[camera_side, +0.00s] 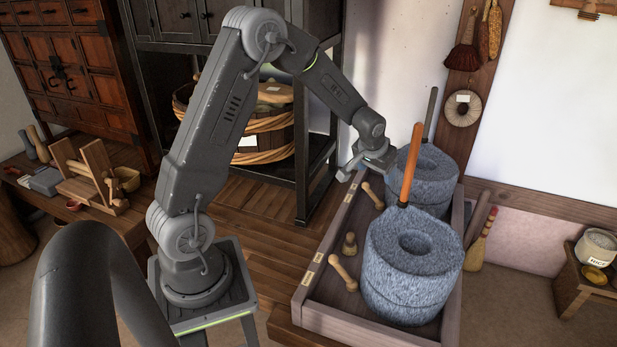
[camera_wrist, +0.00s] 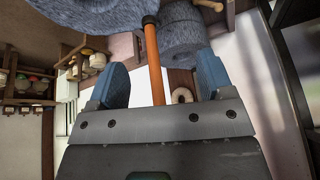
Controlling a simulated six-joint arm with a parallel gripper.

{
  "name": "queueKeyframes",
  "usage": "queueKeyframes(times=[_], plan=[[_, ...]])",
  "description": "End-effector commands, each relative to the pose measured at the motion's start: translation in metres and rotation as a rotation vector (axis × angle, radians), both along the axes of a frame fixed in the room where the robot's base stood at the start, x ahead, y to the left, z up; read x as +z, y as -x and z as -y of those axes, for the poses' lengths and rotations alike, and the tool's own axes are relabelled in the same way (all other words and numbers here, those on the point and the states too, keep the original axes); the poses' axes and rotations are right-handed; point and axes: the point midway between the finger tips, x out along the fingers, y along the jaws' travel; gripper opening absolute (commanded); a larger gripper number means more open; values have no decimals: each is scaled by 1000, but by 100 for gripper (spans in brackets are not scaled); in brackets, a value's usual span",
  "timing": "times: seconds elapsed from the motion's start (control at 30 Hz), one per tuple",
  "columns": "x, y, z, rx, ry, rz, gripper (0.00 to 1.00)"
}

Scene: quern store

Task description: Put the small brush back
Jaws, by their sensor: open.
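A brush (camera_side: 477,252) with pale bristles and a red-banded handle leans upright at the right side of the tray, near the wall. A darker reddish brush (camera_side: 463,57) hangs on the wooden wall board. I cannot tell which one is the small brush. My gripper (camera_side: 350,172) is above the back left of the tray, apart from both brushes. In the wrist view my gripper (camera_wrist: 160,82) has its two blue fingers wide apart. An orange quern handle (camera_wrist: 153,60) shows between them there, but contact is not visible. No brush is held.
Two grey stone querns (camera_side: 412,265) stand in a wooden tray (camera_side: 365,331); the front one carries the upright orange handle (camera_side: 410,165). Several small wooden pieces (camera_side: 342,272) lie along the tray's left side. A low stand with bowls (camera_side: 597,243) is at right.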

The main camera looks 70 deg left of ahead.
Motion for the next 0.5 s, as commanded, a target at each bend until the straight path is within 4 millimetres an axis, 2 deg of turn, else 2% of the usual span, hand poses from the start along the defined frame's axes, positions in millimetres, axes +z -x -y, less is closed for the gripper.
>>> queueKeyframes(times=[0.03, 0.2, 0.4, 0.5], plan=[[28, 9, 17, -26, -5, 12, 74], [95, 56, 68, -106, -6, 23, 74], [147, 128, 123, -212, 4, 39, 74], [162, 168, 146, -271, 11, 48, 74]])
